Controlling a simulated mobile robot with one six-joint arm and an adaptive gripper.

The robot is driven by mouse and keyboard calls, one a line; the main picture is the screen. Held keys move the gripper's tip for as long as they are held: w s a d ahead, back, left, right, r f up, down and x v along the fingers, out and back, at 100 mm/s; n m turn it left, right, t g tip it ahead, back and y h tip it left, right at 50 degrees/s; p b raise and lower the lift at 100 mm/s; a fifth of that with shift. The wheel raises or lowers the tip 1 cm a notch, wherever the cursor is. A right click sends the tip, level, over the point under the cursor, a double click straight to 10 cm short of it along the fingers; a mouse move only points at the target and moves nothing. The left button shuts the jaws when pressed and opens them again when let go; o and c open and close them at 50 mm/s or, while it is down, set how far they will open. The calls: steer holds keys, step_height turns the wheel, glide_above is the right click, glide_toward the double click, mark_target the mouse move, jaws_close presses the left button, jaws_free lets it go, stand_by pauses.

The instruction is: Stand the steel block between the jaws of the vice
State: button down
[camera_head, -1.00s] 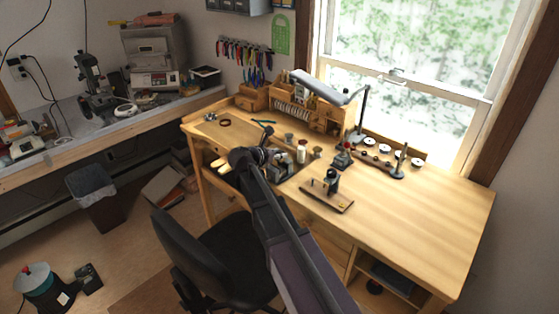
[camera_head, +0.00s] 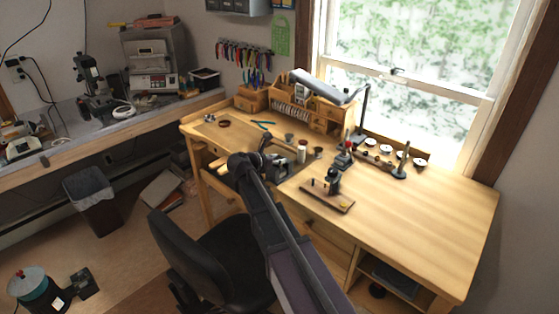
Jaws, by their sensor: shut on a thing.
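My arm reaches up from the bottom centre to the front edge of the wooden workbench (camera_head: 430,210). My gripper (camera_head: 266,152) is small and dark beyond the arm's bend and partly hidden by it. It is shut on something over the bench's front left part. The steel block cannot be made out apart from the gripper. A grey metal device, apparently the vice (camera_head: 279,168), stands on the bench close beside the gripper, partly behind the arm. Its jaws and any gap between them are too small to tell.
A small dark tool on a wooden board (camera_head: 330,197) stands right of the gripper. A white and red jar (camera_head: 302,152), a lamp (camera_head: 322,87) and spool stands are behind. The bench's right side is clear. A black chair (camera_head: 215,260) stands in front.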

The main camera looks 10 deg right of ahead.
steer(key=shift+f+b, duration=0.65)
steer(key=shift+c, duration=1.6)
jaws_free()
steer(key=shift+r, duration=0.2)
steer(key=shift+r+p, duration=0.65)
steer(key=shift+p, duration=0.25)
steer(key=p+v, duration=0.4)
steer(key=v, duration=0.8)
steer(key=shift+f, duration=0.15)
